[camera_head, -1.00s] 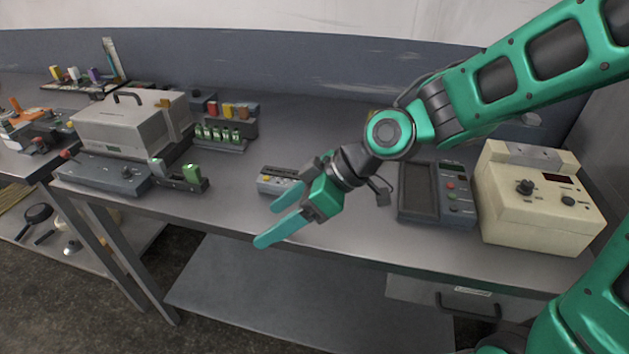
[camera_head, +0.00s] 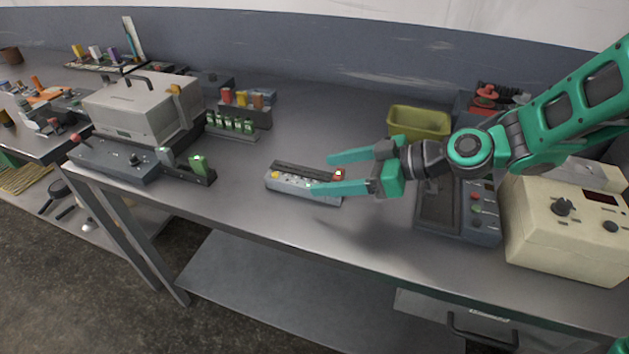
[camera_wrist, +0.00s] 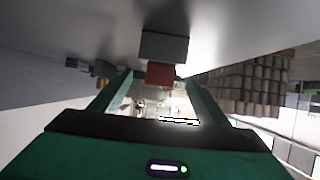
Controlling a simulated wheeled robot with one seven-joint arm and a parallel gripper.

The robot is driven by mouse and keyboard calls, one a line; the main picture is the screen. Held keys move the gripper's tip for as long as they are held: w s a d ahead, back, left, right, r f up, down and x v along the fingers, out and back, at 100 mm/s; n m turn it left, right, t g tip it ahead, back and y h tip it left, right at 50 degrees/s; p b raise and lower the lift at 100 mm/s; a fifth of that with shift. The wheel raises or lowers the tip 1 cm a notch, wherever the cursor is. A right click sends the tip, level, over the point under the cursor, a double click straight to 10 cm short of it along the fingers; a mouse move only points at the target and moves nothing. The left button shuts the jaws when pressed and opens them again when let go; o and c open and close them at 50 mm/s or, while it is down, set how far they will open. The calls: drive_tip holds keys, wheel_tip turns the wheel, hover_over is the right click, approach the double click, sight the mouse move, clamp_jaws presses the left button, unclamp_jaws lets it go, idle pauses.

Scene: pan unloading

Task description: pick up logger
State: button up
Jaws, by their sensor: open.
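The logger appears to be the small grey device (camera_head: 290,187) lying on the bench, with a dark slotted top, a yellow button at its left end and a red part with a green light at its right end. My gripper (camera_head: 322,174) is open and points left. In the head view its near finger overlaps the logger's front side and its far finger lies beyond the right end. I cannot tell the exact height above the bench. In the wrist view, a dark grey block with a red part (camera_wrist: 163,73), possibly the logger, shows between the fingers.
The grey bench (camera_head: 240,213) is clear in front of and left of the logger. A grey case (camera_head: 140,110) and a rack of green pieces (camera_head: 232,124) stand left. A yellow-green bin (camera_head: 420,122), a dark panel device (camera_head: 455,210) and a cream box (camera_head: 565,235) stand right.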

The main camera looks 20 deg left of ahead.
sight(308, 178)
drive_tip(key=shift+f+x, duration=0.15)
drive_tip(key=shift+x, duration=1.7)
drive_tip(key=shift+f+x, duration=0.2)
drive_tip(key=shift+x, duration=1.65)
drive_tip(key=shift+w+d, duration=0.1)
drive_tip(key=shift+d, duration=0.05)
drive_tip(key=c, duration=1.4)
drive_tip(key=shift+r, duration=0.15)
